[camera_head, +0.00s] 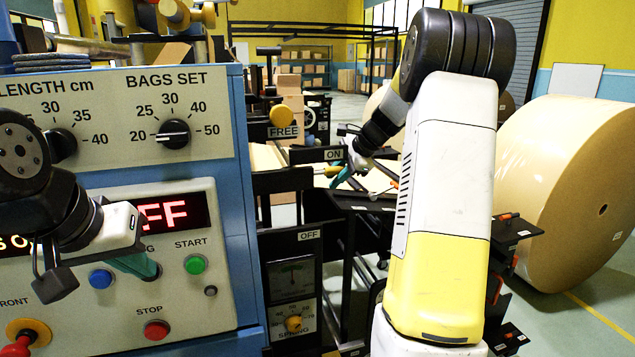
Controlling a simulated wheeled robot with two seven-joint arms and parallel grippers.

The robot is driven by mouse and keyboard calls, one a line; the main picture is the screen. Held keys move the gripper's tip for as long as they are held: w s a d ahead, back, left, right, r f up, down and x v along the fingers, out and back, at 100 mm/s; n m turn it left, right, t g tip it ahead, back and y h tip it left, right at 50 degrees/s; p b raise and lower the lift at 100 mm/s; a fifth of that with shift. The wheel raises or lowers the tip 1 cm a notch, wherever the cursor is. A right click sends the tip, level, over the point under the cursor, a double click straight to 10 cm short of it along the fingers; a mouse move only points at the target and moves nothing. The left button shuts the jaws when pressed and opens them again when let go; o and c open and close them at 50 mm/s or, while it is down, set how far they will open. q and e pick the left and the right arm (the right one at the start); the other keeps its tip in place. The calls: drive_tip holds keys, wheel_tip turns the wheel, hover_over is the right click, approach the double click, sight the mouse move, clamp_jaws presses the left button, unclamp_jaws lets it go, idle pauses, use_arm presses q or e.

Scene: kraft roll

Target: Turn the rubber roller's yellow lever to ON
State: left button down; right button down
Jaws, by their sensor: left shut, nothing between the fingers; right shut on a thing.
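The yellow lever (326,170) of the rubber roller shows just below the ON label (333,155), well above the OFF label (309,235). My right gripper (342,177) is shut on the yellow lever, its teal fingers at the lever's end. The exact grip is small and partly hidden by my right wrist. My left gripper (150,270) is shut and empty in front of the control panel (120,310), between the blue button and the green START button, away from the lever.
A red display (165,214), partly covered by my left arm, ends in "FF". A START button (195,264), a STOP button (157,330) and a blue button (101,279) surround my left gripper. A FREE label (283,132) is above ON. A big kraft roll (565,190) stands at right.

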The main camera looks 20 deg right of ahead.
sight(343, 167)
drive_tip(key=shift+w+r, duration=0.1)
drive_tip(key=shift+r, duration=0.15)
drive_tip(key=c, duration=1.5)
unclamp_jaws()
drive_tip(key=v, duration=0.7)
drive_tip(key=shift+s+d+r, duration=0.15)
drive_tip(key=shift+s+r, duration=0.1)
drive_tip(key=shift+s, duration=0.1)
